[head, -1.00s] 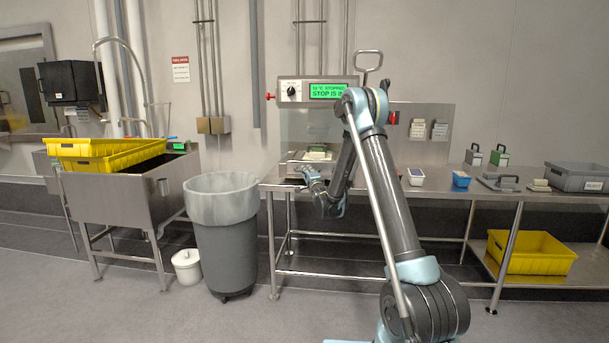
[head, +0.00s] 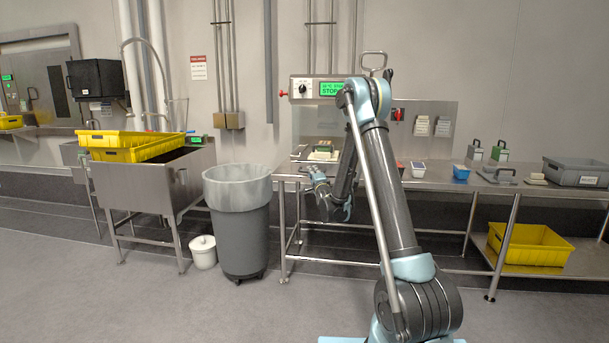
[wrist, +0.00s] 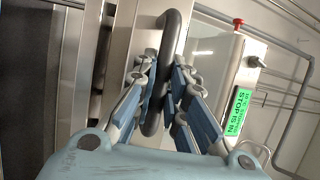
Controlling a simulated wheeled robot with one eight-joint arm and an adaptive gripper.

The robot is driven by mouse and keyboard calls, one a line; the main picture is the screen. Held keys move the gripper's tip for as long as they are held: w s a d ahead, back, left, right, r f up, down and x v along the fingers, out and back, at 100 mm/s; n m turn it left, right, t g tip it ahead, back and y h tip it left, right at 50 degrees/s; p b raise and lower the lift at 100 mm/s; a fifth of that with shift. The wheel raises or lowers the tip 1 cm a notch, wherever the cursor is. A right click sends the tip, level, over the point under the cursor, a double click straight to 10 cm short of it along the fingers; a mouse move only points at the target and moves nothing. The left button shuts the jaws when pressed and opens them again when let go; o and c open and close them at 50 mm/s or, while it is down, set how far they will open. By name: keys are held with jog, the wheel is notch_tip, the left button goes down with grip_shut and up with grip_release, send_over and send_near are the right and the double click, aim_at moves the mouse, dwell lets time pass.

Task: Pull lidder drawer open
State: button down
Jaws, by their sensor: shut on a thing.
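The lidder (head: 310,90) stands against the wall at the back of the steel bench, with a knob and a green display partly covered by my arm. My gripper (head: 314,173) is at the bench's left end, in front of the lidder. In the wrist view my gripper (wrist: 166,78) has its blue-padded fingers on both sides of a dark bar handle (wrist: 173,35) and is shut on it. The handle sits on a pale metal drawer front (wrist: 122,60). How far the drawer stands out cannot be told. The green display (wrist: 238,112) also shows in the wrist view.
A grey bin (head: 240,222) stands left of the bench, with a small white bucket (head: 203,252) beside it. A sink (head: 150,190) with yellow crates (head: 128,145) is further left. A yellow crate (head: 530,243) sits on the bench's lower shelf. Floor in front is clear.

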jog(key=shift+s+f, duration=0.15)
jog(key=shift+s, duration=0.15)
jog(key=shift+a, duration=0.25)
jog(key=c, duration=1.6)
grip_release()
jog(key=shift+a, duration=0.15)
jog(key=v, duration=0.7)
jog(key=shift+s, duration=0.2)
jog(key=shift+d, duration=0.2)
